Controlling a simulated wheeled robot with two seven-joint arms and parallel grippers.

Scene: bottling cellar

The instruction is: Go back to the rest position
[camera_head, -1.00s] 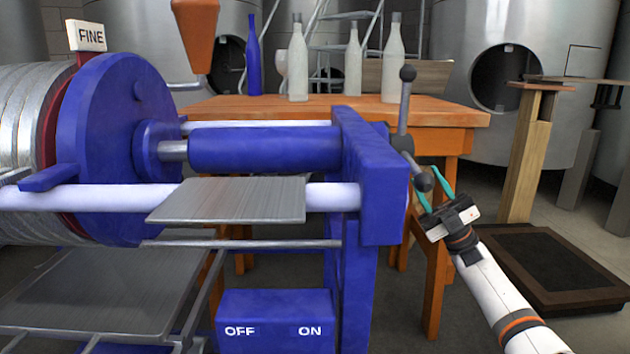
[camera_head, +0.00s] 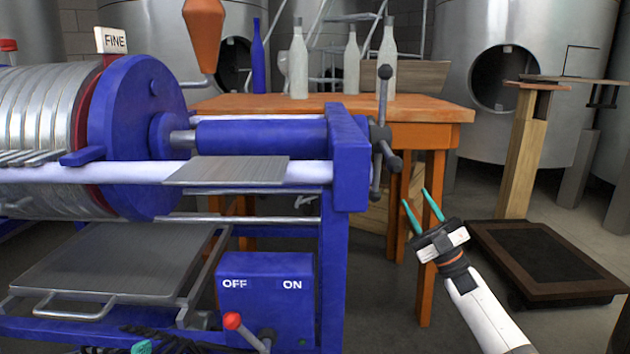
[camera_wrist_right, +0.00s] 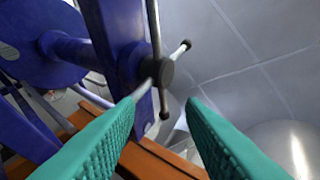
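My right gripper (camera_head: 416,196) is open and empty in the head view, low and to the right of the press's crank handle (camera_head: 384,105). A clear gap separates its teal fingers from the handle. In the right wrist view the two fingers (camera_wrist_right: 160,125) are spread apart with nothing between them, and the handle's dark hub (camera_wrist_right: 157,71) is beyond the tips. A small teal piece (camera_head: 141,347) at the bottom edge of the head view looks like a fingertip of my left gripper; the rest of it is hidden or out of frame.
The blue press (camera_head: 345,160) with its ribbed drum (camera_head: 40,110) fills the left. Its OFF/ON box (camera_head: 265,305) has a red-knobbed lever (camera_head: 232,321). A wooden table (camera_head: 425,108) with bottles stands behind. A dark platform scale (camera_head: 540,262) is at right; floor is open before it.

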